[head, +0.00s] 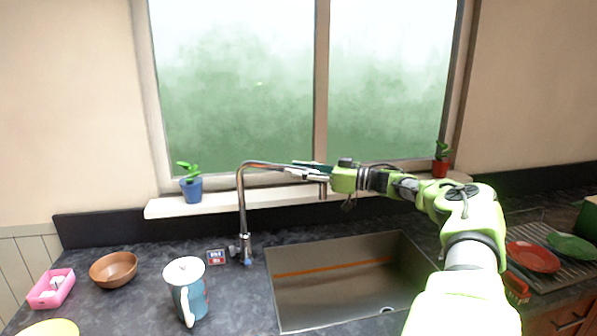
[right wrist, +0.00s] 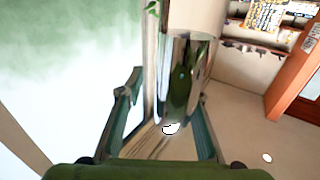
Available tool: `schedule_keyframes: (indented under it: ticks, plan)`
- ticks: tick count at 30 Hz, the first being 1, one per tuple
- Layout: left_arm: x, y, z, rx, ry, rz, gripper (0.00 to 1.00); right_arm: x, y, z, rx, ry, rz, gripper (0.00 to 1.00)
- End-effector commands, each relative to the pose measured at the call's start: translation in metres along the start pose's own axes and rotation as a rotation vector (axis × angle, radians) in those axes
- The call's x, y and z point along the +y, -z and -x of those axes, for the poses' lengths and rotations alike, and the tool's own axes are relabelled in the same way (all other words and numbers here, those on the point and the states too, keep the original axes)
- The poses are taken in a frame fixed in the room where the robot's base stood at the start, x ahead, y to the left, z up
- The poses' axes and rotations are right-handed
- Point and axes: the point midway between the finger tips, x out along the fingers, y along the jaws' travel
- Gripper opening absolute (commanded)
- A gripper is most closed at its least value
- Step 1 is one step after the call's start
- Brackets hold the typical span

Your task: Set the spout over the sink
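The chrome faucet (head: 241,205) stands behind the sink's left rear corner. Its spout (head: 262,164) arches up and runs right, with its short down-turned end (head: 323,189) above the sink's back edge in the picture. The steel sink (head: 345,290) is set into the dark counter. My right gripper (head: 300,171) reaches in from the right at the spout's horizontal part. In the right wrist view the spout (right wrist: 188,75) lies between the two spread fingers, and gaps seem to show beside it. Contact is not clear. My left gripper is out of view.
A blue-white pitcher (head: 186,290), a brown bowl (head: 114,269) and a pink box (head: 51,289) stand left of the sink. A blue plant pot (head: 191,189) and a red one (head: 440,168) sit on the window sill. A red plate (head: 533,257) lies on a rack at right.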

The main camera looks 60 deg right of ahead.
Motion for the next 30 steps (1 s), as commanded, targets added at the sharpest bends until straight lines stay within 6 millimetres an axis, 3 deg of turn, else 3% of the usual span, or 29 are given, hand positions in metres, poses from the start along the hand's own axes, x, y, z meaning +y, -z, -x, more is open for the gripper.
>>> schedule_keyframes:
  ticks: [11,15,24,30]
  plan:
    - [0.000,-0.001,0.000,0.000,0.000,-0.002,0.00,-0.002,0.011,-0.002,-0.001,0.006,0.002,0.33]
    - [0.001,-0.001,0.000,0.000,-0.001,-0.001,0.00,-0.001,0.026,0.000,0.000,0.004,0.002,0.33]
    - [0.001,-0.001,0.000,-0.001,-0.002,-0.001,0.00,0.001,0.083,0.000,0.000,0.001,0.001,0.33]
    - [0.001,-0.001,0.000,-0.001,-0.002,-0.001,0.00,0.001,0.097,0.000,-0.001,0.000,-0.001,0.33]
